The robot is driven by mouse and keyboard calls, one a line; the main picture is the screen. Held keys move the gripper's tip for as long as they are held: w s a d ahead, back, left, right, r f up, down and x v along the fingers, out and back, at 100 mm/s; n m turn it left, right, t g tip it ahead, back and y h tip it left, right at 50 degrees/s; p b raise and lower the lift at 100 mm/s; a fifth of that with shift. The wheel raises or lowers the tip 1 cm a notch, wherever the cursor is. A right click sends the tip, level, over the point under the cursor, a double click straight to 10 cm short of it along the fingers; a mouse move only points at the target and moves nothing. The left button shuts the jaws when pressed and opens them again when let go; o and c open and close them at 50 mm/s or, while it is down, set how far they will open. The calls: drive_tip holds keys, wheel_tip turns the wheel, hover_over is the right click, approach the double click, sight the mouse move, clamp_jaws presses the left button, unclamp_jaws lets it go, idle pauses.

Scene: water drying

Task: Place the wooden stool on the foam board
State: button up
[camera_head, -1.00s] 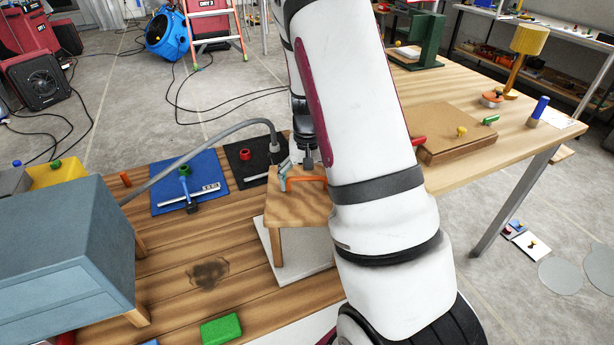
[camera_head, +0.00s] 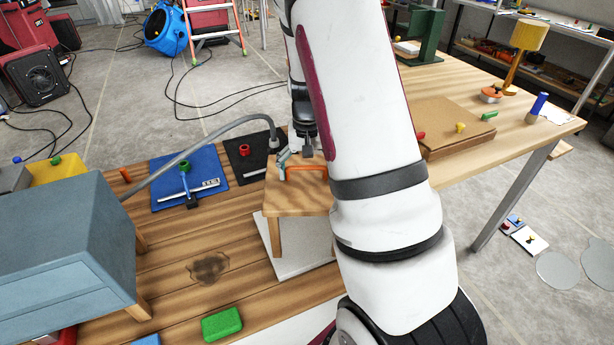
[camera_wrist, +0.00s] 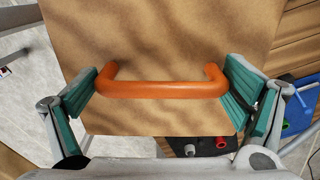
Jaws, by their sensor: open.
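The wooden stool (camera_head: 299,199) stands upright over the white foam board (camera_head: 301,252) in the head view. Its visible front-left leg comes down at the board's left part; whether every leg rests on the board is hidden by my arm. An orange handle (camera_head: 306,168) is on the stool's top. In the wrist view my gripper (camera_wrist: 170,95) is open, with a teal-padded finger at each end of the handle (camera_wrist: 160,89). The stool top (camera_wrist: 165,45) fills most of that view.
A blue-grey cabinet (camera_head: 62,255) stands at the left of the wooden table. A blue mat (camera_head: 188,180) and a black mat (camera_head: 243,152) lie behind the board. A green sponge (camera_head: 221,323) lies in front. A grey hose (camera_head: 205,143) arches behind the stool.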

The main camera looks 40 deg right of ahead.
wheel_tip(320, 180, up, 10)
drive_tip(key=shift+f+p, duration=0.15)
drive_tip(key=shift+p, duration=0.7)
drive_tip(key=s+a+r+n+t+y, duration=0.1)
drive_tip(key=s+a+r+n, duration=0.3)
drive_tip(key=s+a+r, duration=0.85)
drive_tip(key=s+a+r+n+h, duration=0.1)
drive_tip(key=s+a+n, duration=0.1)
drive_tip(key=s+a, duration=0.45)
drive_tip(key=s+a+r+n, duration=0.1)
drive_tip(key=s+a+n, duration=0.15)
drive_tip(key=s, duration=0.75)
wheel_tip(320, 180, up, 15)
drive_tip(key=t+p, duration=0.3)
drive_tip(key=p, duration=1)
drive_tip(key=shift+w+f+m, duration=0.15)
drive_tip(key=shift+w+m, duration=0.2)
